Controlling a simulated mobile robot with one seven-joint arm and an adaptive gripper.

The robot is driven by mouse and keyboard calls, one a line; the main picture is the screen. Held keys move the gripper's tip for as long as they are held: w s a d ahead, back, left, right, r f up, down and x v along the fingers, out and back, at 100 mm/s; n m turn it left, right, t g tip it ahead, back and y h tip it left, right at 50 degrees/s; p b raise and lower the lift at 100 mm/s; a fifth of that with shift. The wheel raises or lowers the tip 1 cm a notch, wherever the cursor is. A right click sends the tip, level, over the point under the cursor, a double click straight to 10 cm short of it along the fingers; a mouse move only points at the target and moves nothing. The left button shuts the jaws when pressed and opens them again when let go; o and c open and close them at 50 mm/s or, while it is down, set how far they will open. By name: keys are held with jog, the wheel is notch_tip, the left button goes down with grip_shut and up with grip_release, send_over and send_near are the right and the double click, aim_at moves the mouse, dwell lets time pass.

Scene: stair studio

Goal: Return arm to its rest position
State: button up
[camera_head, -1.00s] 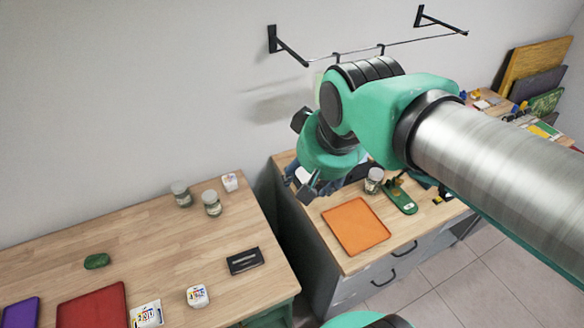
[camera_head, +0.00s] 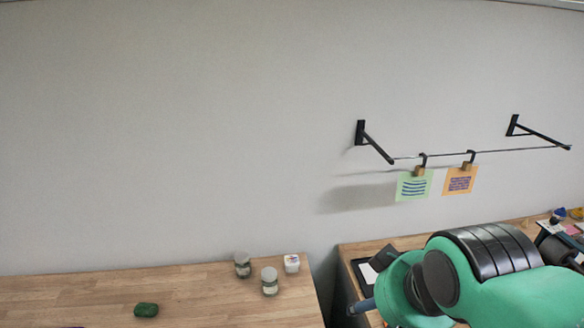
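My arm, green with black ribbed joint covers, fills the lower right of the head view and bends over the right-hand wooden worktop (camera_head: 400,243). Only a small grey-blue part of my gripper (camera_head: 362,306) shows at the left of the green wrist. The fingertips are hidden or below the frame, so I cannot see whether it is open, shut or holding anything.
Two lidded jars (camera_head: 242,265) (camera_head: 269,281), a small white tub (camera_head: 292,263) and a green object (camera_head: 146,310) stand on the left worktop (camera_head: 60,300). A wall rail (camera_head: 480,154) holds a green card (camera_head: 413,185) and an orange card (camera_head: 460,180). A gap separates the worktops.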

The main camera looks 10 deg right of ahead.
notch_tip(320, 180, down, 2)
jog(key=shift+f+b, duration=0.15)
jog(key=shift+b, duration=0.6)
jog(key=o, duration=0.4)
jog(key=shift+w, duration=0.15)
